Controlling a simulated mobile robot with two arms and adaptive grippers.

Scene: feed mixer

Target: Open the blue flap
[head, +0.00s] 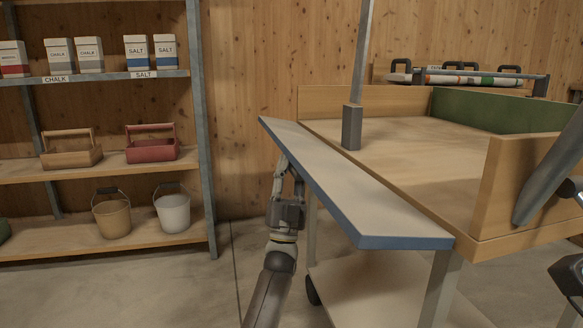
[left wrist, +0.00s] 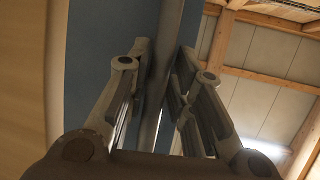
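The blue flap (head: 350,185) runs along the left side of the wooden cart tray and sticks outward from it. Its upper face is pale grey and its front edge is blue. My left gripper (head: 286,168) points up at the flap's outer left edge, from below. In the left wrist view the fingers (left wrist: 164,55) are apart, with a grey bar or edge (left wrist: 170,30) between them. Whether the fingers touch the flap is unclear. My right arm shows at the right edge; its gripper cannot be made out clearly.
The cart tray (head: 400,150) has a grey post (head: 352,125) near the flap and a green panel (head: 490,110) behind. A lower shelf (head: 370,290) lies under it. Shelving (head: 200,130) with boxes, caddies and buckets stands left. Floor between is clear.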

